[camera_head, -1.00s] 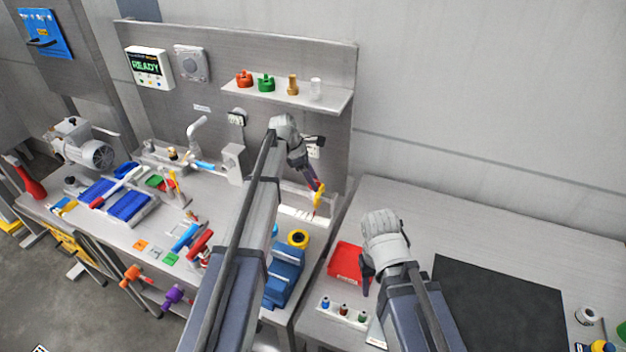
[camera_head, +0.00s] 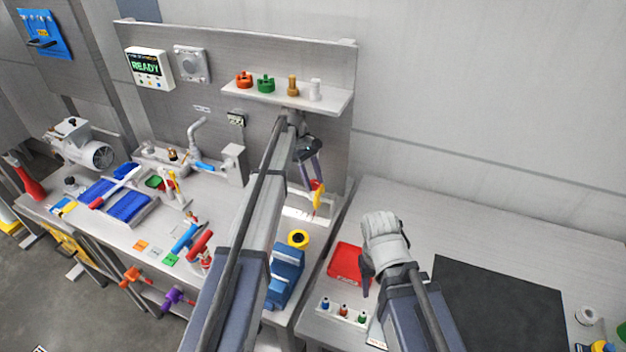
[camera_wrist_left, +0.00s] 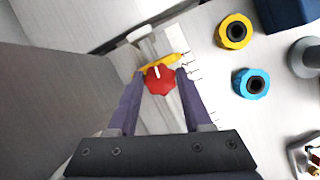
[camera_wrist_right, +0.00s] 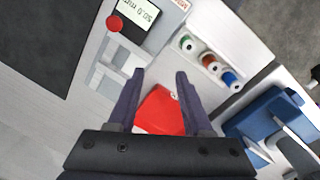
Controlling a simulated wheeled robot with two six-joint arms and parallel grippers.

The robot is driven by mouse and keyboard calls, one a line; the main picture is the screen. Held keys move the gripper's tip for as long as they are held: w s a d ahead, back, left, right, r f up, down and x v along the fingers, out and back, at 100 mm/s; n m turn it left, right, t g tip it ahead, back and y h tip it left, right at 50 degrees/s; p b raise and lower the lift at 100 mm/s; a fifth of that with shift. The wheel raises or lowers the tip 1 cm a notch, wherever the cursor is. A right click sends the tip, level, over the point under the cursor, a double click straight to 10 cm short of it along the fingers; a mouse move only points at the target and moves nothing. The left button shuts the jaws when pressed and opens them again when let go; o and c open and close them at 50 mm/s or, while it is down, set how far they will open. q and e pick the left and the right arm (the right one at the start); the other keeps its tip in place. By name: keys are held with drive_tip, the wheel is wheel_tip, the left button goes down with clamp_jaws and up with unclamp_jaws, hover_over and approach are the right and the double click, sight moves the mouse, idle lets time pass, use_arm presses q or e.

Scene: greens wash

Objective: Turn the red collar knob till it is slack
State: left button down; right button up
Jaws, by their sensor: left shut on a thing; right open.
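The red collar knob (camera_wrist_left: 160,80), with a white pointer line on it, sits between the fingers of my left gripper (camera_wrist_left: 161,74) in the left wrist view. The left gripper is shut on the knob. A yellow part (camera_wrist_left: 172,62) shows just behind the knob, over a pale strip with dark marks. In the head view the left gripper (camera_head: 316,181) is at the back of the bench, and red and yellow show at its tips. Whether the knob is tight or slack cannot be told. My right gripper (camera_wrist_right: 160,74) is open and empty above a red tray (camera_wrist_right: 158,112).
A yellow ring (camera_wrist_left: 235,31) and a blue ring (camera_wrist_left: 251,83) lie beside the knob. A shelf (camera_head: 335,98) with several coloured pieces hangs above. A blue block (camera_head: 287,268) stands in front. A dark mat (camera_head: 495,305) lies bare on the right table.

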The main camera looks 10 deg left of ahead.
use_arm(q)
drive_tip(key=shift+m, duration=0.5)
drive_tip(key=shift+c, duration=1.6)
unclamp_jaws()
